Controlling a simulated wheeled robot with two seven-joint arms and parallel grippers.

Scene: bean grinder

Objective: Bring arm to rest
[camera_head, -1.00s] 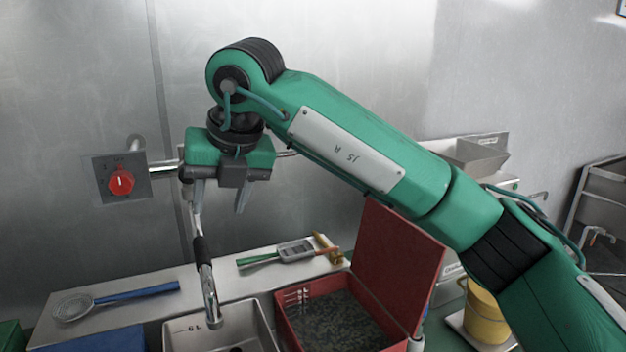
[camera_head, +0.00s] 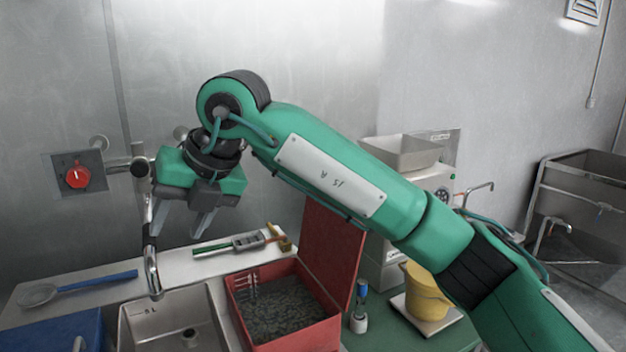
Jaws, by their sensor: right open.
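My right arm (camera_head: 330,175) is green with black joints and reaches in from the lower right, across the middle of the picture. Its gripper (camera_head: 188,216) hangs at the arm's far end with the fingers pointing down and apart. It is open and nothing shows between the fingers. It is in front of the metal wall, above the counter and close to the tap (camera_head: 151,262) in the picture. My left gripper is out of view.
A sink (camera_head: 130,320) and an open red box (camera_head: 333,325) of dark grains stand below the gripper. A red knob (camera_head: 78,176) is on the wall at left. A grey-hoppered machine (camera_head: 402,154) and yellow container (camera_head: 424,295) lie behind and beside my arm.

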